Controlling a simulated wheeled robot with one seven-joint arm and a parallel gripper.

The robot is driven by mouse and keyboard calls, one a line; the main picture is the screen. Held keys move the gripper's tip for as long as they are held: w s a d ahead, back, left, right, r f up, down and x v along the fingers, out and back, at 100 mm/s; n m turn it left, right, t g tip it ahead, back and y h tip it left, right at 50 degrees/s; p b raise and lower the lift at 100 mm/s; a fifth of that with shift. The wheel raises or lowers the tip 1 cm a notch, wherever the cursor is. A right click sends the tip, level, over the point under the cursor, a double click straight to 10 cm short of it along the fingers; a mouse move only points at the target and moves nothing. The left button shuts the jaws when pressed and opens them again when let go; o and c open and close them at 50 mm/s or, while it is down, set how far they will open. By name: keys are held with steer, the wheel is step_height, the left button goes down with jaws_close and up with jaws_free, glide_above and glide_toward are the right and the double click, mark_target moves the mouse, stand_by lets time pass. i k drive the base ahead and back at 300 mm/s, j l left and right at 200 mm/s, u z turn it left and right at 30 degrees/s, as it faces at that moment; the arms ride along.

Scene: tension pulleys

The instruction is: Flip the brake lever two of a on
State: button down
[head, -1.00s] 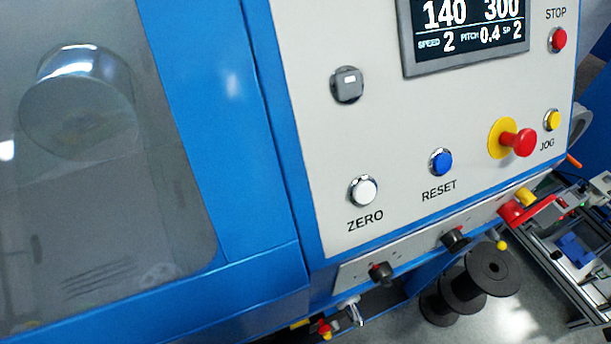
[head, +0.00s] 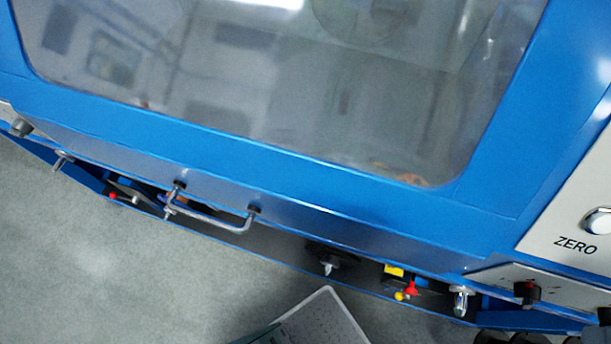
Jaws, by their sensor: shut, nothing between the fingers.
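No part clearly labelled as brake lever two of a shows in the head view. Small parts sit low under the blue machine's front: a red knob (head: 411,289) beside a yellow block (head: 394,270), and a small yellow ball (head: 399,296) just below. Farther left, a small red tip (head: 112,196) shows on the low ledge. I cannot tell which of these, if any, is the lever or how it is set. My gripper is not in view.
The machine's blue door (head: 300,175) with a clear window fills the top; its metal handle (head: 215,222) sticks out below. A dark spindle (head: 329,261) and a control panel (head: 575,205) with a ZERO button stand to the right. Grey floor (head: 90,265) is open at lower left.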

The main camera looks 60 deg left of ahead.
mark_target(399, 295)
steer(key=j+u, duration=0.1)
steer(key=u, duration=0.85)
steer(key=k+j+z, duration=0.15)
steer(key=z, duration=0.2)
steer(key=k+z, duration=0.35)
steer(key=k+l+u, duration=0.25)
steer(key=l+u, duration=0.15)
